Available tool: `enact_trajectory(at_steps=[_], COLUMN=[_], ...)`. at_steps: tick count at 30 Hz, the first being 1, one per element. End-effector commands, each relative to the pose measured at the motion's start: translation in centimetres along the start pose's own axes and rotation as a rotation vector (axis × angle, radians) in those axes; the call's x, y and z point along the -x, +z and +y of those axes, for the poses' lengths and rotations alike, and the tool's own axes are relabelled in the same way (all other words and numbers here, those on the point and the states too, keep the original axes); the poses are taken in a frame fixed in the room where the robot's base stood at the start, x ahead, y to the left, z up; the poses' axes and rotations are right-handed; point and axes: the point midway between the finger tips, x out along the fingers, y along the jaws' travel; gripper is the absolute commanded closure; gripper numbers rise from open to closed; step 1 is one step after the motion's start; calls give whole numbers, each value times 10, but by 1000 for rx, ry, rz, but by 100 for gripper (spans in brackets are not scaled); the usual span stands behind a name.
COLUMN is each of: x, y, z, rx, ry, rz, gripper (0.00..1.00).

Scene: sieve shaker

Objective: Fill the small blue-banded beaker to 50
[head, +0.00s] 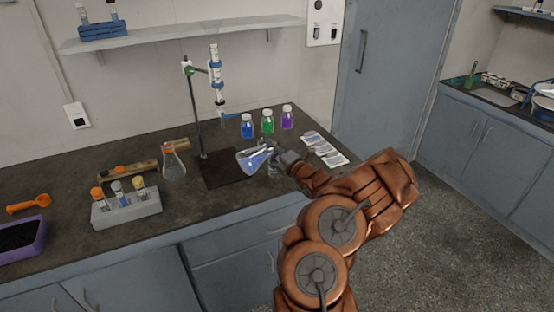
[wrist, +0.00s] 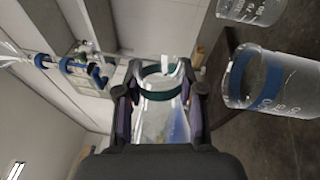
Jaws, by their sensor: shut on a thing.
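My gripper (head: 275,151) is shut on a clear conical flask (head: 252,161) that holds blue liquid. The flask is tilted, its base to the left and its neck at my fingers. In the wrist view my gripper (wrist: 159,100) closes around the flask's neck, which has a dark teal band (wrist: 160,94). A clear beaker with a blue band (wrist: 240,80) and markings shows to the right of my gripper in the wrist view, apart from it. I see no clear liquid level in it. In the head view a clear vessel (head: 274,171), partly hidden, stands below my gripper.
A burette stand (head: 196,110) rises behind the flask. Bottles with blue (head: 247,127), green (head: 267,123) and purple (head: 287,119) contents stand at the back. Another flask (head: 174,165) and a tube rack (head: 127,209) are to the left. Another clear vessel (wrist: 250,10) shows in the wrist view.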

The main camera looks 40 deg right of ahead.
Motion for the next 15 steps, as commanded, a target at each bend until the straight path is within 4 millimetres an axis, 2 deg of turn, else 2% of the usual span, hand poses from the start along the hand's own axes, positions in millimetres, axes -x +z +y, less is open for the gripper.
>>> enact_trajectory(at_steps=[15], x=[0], y=[1], z=[1], rx=[-31], ry=[1], rz=[-4], gripper=[100])
